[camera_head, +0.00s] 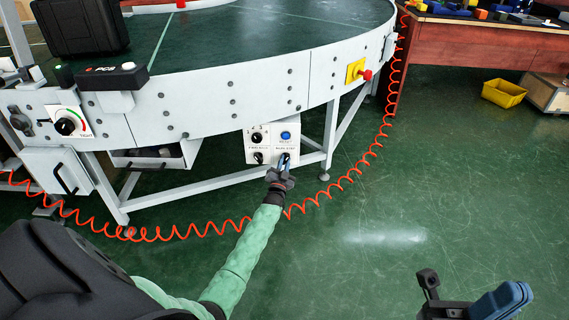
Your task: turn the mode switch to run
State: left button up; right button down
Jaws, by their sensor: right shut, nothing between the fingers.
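A small white control panel (250,147) hangs under the conveyor rim. It bears a black knob with numbers (257,138) at upper left, a blue button (286,135) at upper right and another black knob (258,157) at lower left. The labels are too small to read surely. My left gripper (283,163) reaches the panel's lower right, its fingers at or just before the control there, which they mostly hide. Contact and jaw opening cannot be made out. My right gripper (455,300) is low at the bottom right, shut and empty, away from the panel.
The curved conveyor (235,95) spans the top, with a black case (80,28) on it.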

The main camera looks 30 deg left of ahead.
pick_arm(q)
grip_shut()
jog(key=shift+n, duration=0.3)
jog(key=n+y, duration=0.1)
jog(key=n, duration=0.1)
jog(key=n+y, duration=0.1)
jog(key=n, duration=0.2)
jog(key=shift+w+d+y+p, duration=0.1)
jog(key=shift+d+y+p, duration=0.1)
jog(key=shift+y+p, duration=0.2)
jog(key=n+g+y, duration=0.1)
jog(key=n, duration=0.2)
jog(key=n+g+y+p, duration=0.1)
jog(key=n, duration=0.1)
jog(key=n+g+y, duration=0.1)
jog(key=n, duration=0.2)
jog(key=shift+w+d+n+y, duration=0.1)
jog(key=shift+n+y, duration=0.2)
jog(key=shift+y, duration=0.1)
jog(key=shift+n+g+y+p, duration=0.45)
jog(key=shift+n+g, duration=0.25)
jog(key=shift+n, duration=1)
jog(key=o, duration=0.6)
grip_release()
jog(key=shift+o, duration=0.2)
